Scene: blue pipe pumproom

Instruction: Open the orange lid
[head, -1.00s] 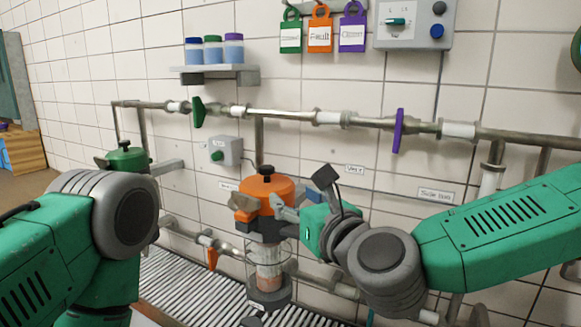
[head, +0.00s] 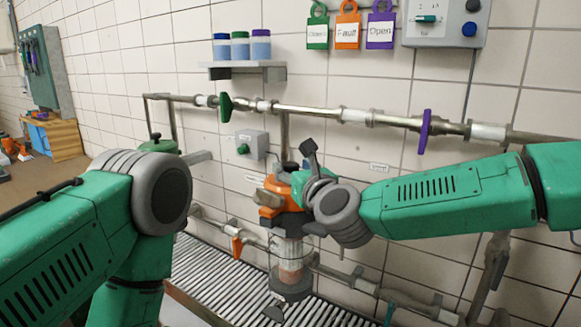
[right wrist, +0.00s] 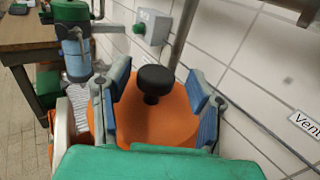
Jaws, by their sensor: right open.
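The orange lid (head: 288,180) sits on top of a clear cylindrical housing (head: 290,262) in the pipework. In the right wrist view the lid (right wrist: 180,122) fills the space ahead, with a round black knob (right wrist: 155,80) standing up from it. My right gripper (head: 300,186) is at the lid, partly hiding its right side in the head view. In the right wrist view its two blue-padded fingers (right wrist: 160,92) are spread wide, one on each side of the knob, with gaps between. My left arm shows at the left; its gripper is out of sight.
A tiled wall carries pipes with green (head: 225,107) and purple (head: 425,131) valve handles. A grey box with a green button (head: 250,145) is behind the lid. A green-topped canister (head: 158,144) stands to the left. A slatted grate (head: 225,285) lies below.

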